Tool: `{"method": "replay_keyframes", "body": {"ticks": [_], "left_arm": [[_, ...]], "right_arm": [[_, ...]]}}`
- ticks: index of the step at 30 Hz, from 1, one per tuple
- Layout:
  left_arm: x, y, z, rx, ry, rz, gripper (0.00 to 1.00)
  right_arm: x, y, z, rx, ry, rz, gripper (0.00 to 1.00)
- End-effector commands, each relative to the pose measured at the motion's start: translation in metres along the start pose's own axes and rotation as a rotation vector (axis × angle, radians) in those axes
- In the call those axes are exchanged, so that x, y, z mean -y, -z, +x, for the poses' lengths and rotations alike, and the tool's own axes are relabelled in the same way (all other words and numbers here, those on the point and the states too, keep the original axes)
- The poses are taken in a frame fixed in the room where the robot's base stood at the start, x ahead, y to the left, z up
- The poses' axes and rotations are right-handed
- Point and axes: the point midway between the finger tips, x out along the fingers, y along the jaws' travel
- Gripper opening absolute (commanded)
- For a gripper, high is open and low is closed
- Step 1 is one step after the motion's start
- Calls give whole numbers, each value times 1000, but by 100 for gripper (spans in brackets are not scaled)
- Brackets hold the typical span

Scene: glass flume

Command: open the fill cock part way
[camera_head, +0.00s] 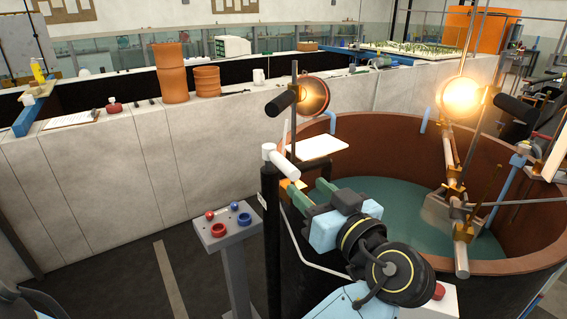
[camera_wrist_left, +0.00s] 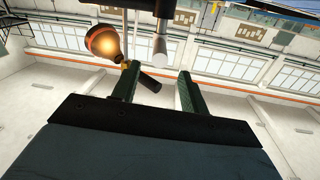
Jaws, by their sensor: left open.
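The fill cock appears to be the black standpipe (camera_head: 270,235) with a white lever handle (camera_head: 283,162) at its top, beside the round brown tank (camera_head: 540,215). My left gripper (camera_head: 310,190) has green fingers and is open, just below and right of the lever's near end. In the left wrist view the pale lever end (camera_wrist_left: 160,48) shows between and beyond the two open fingers (camera_wrist_left: 158,75). No contact with the lever is visible. My right gripper is not in view.
A pedestal with red and blue buttons (camera_head: 228,228) stands left of the pipe. A lit lamp (camera_head: 462,97) and another lamp (camera_head: 313,96) stand on rods by the tank. Open floor (camera_head: 120,285) lies at lower left.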

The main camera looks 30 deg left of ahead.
Motion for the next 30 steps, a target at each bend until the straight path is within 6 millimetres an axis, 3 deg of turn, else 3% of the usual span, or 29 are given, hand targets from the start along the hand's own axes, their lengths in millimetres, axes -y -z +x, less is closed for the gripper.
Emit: {"method": "replay_keyframes", "body": {"ticks": [9,15,28,30], "left_arm": [[1,2,69,-2,3,5,44],[0,1,96,-1,0,4,44],[0,-1,105,2,-1,3,44],[0,-1,105,2,-1,3,35]], "right_arm": [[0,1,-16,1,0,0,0],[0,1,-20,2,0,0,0],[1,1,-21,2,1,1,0],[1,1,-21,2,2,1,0]]}}
